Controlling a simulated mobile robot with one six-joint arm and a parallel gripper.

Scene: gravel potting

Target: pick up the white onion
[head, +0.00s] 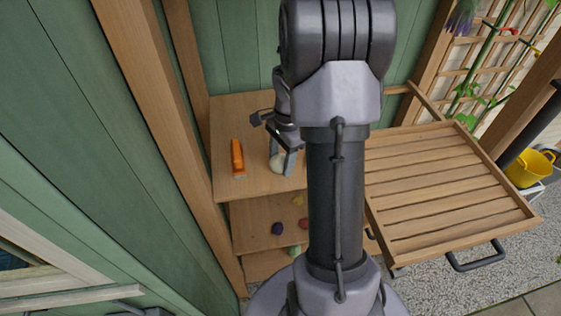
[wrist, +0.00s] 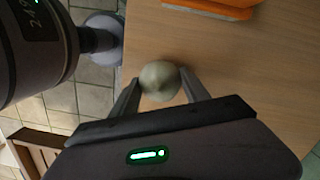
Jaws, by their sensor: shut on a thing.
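The white onion (wrist: 160,80) is a pale round bulb between my gripper's fingers in the wrist view. It also shows in the head view (head: 277,163), low over the top wooden shelf. My gripper (wrist: 157,90) is shut on the onion, with one finger on each side of it. In the head view my gripper (head: 282,160) points down at the top shelf, and my arm hides part of the space to its right. I cannot tell whether the onion touches the shelf.
An orange object (head: 237,157) lies on the top shelf (head: 225,115), left of the onion. Lower shelves hold a dark purple item (head: 278,228), a yellow item (head: 297,199) and others. A slatted wooden table (head: 440,180) stands at right, with a yellow bucket (head: 528,168) beyond.

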